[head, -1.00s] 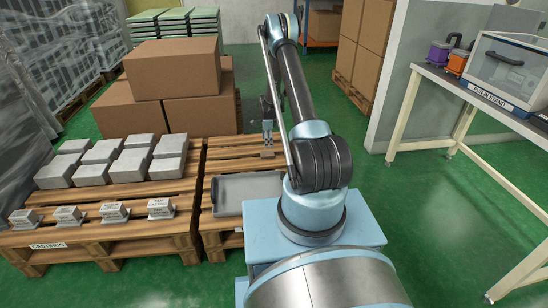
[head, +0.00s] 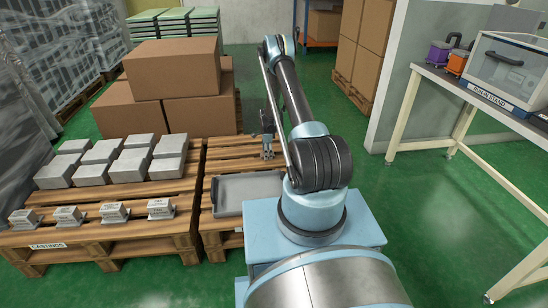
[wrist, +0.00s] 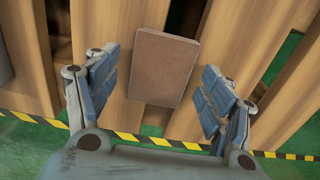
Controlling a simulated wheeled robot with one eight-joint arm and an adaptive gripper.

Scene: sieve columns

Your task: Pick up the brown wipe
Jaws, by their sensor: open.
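The brown wipe (wrist: 163,68) is a flat rectangle lying on the slats of a wooden pallet (wrist: 35,90), seen in the wrist view. It lies between the fingers of my gripper (wrist: 160,88), with a gap on both sides. My gripper is open and empty, above the wipe. In the head view my gripper (head: 267,149) is low over the right pallet, behind a grey tray (head: 222,205). It covers most of the wipe there.
The grey tray takes up the near part of the right pallet. Grey castings (head: 98,153) fill the left pallet (head: 95,240). Cardboard boxes (head: 172,70) stand behind. A bench (head: 440,75) is on the right, with clear green floor before it.

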